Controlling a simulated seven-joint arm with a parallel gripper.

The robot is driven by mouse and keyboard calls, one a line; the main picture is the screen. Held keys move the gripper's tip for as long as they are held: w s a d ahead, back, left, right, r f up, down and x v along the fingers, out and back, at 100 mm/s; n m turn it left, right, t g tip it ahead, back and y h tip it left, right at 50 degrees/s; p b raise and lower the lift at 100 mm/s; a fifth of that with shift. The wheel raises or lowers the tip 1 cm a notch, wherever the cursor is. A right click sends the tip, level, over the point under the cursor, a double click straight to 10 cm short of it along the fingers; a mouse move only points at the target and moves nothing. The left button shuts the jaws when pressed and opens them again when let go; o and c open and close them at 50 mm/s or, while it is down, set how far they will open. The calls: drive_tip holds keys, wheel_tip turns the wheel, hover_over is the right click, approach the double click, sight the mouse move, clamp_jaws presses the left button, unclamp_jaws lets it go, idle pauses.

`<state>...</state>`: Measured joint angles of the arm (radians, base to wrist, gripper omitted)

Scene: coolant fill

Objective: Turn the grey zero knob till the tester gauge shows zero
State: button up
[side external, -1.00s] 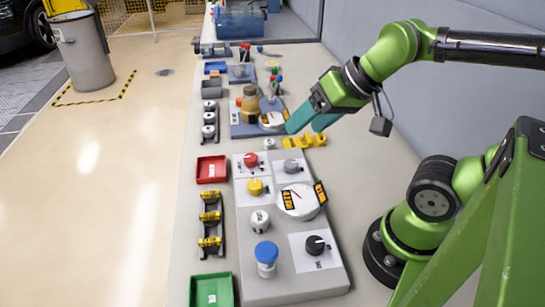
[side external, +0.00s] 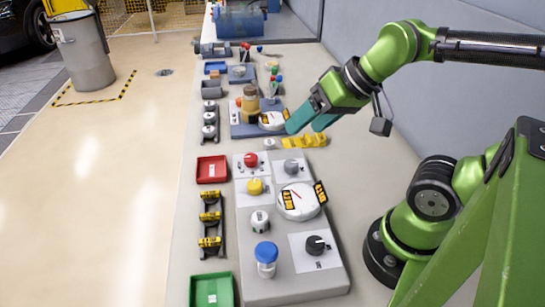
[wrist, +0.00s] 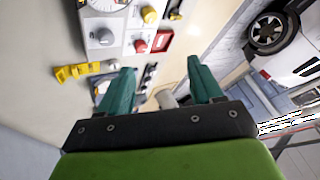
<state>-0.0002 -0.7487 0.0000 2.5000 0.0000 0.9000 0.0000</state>
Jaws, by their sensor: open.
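The grey knob (side external: 291,166) stands on a white plate on the far right part of the grey panel. It also shows at the upper left of the wrist view (wrist: 104,37). A round white gauge (side external: 298,203) with a red needle and yellow-black tags sits on the panel in front of it; its scale is too small to read. In the wrist view the gauge (wrist: 108,4) is cut off by the top edge. My gripper (side external: 303,129) is open, teal fingers apart and empty, above the table beyond the grey knob, touching nothing I can see.
Red (side external: 251,160), yellow (side external: 255,187) and black (side external: 315,244) knobs and a blue-capped jar (side external: 266,259) stand on the panel. A yellow holder (side external: 304,141) lies beyond it. A second white gauge (side external: 272,121) and an amber bottle (side external: 250,104) stand below left of my gripper.

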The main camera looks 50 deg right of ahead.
drive_tip(key=n+g+h, duration=0.2)
drive_tip(key=n+g, duration=0.4)
drive_tip(key=g, duration=0.1)
hover_over(291, 162)
wheel_tip(291, 162, down, 3)
wheel_tip(291, 162, down, 16)
drive_tip(key=shift+f, duration=0.2)
drive_tip(key=c, duration=1.1)
drive_tip(key=shift+o, duration=0.2)
